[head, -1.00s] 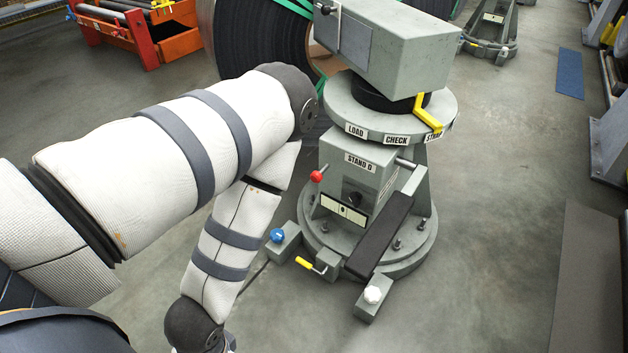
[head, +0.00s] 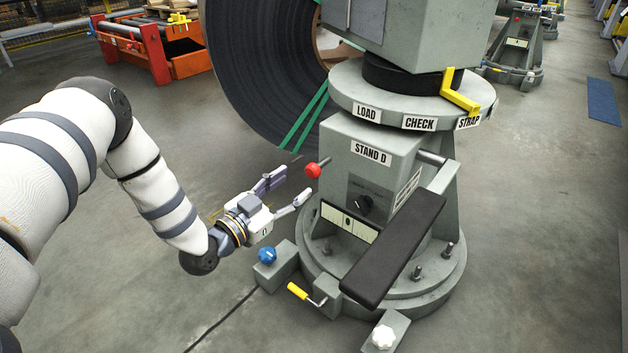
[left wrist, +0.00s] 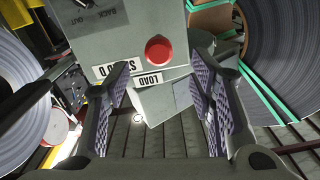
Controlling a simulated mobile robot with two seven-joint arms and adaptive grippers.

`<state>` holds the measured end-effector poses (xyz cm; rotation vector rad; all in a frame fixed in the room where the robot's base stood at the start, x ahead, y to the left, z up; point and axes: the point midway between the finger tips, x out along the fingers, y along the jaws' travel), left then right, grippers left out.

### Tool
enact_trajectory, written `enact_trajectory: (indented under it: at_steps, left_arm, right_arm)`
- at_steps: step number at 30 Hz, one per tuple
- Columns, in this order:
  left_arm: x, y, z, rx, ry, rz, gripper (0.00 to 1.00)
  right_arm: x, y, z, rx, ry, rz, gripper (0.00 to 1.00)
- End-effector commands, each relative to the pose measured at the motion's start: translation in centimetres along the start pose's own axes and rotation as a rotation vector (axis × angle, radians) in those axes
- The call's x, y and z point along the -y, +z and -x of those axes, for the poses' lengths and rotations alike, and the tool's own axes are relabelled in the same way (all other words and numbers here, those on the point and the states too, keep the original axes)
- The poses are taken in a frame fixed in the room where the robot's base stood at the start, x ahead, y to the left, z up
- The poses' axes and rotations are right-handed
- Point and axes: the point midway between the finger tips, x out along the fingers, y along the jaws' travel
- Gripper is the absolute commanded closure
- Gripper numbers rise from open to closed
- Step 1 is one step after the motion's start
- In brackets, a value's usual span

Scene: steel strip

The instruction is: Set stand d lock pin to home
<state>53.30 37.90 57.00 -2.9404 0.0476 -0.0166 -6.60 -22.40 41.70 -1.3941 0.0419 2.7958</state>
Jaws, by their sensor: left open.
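Stand D (head: 370,215) is a grey pedestal with a "STAND D" label. A red knob on a short rod, which looks like the lock pin (head: 313,170), sticks out of its left side. The red knob also shows in the left wrist view (left wrist: 158,50), just beyond the fingertips and between their lines. My left gripper (head: 293,183) is open and empty, just left of the knob and apart from it. Its two fingers also show in the left wrist view (left wrist: 160,82). My right gripper is not in view.
A turntable (head: 400,100) labelled LOAD, CHECK and STRAP sits on top. A blue knob (head: 267,255), a yellow-handled lever (head: 298,291) and a white knob (head: 383,336) are low around the base. A strip coil (head: 255,80) stands behind.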

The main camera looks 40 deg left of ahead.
Motion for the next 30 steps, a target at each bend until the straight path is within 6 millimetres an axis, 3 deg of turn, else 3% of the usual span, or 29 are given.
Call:
enact_trajectory:
  at_steps: [3,9,20,26,27,30]
  left_arm:
    - [-0.1,0.4,-3.1,0.001,0.001,0.001,0.51]
    - [-0.1,0.4,-6.6,0.005,0.001,0.002,0.51]
    - [-0.1,0.2,-7.6,0.006,0.002,0.004,0.51]
    - [-0.1,0.2,-7.5,0.007,0.002,0.004,0.96]
    - [-0.1,0.2,-7.5,0.007,0.002,0.004,1.0]
    - [-0.1,0.2,-7.5,0.008,0.002,0.005,1.0]
  right_arm:
    - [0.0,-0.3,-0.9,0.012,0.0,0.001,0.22]
    - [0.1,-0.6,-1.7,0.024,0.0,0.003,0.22]
    - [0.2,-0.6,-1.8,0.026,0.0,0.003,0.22]
    - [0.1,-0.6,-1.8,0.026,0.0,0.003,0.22]
    - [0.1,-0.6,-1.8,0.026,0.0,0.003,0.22]
    - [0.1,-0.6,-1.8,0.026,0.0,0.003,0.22]
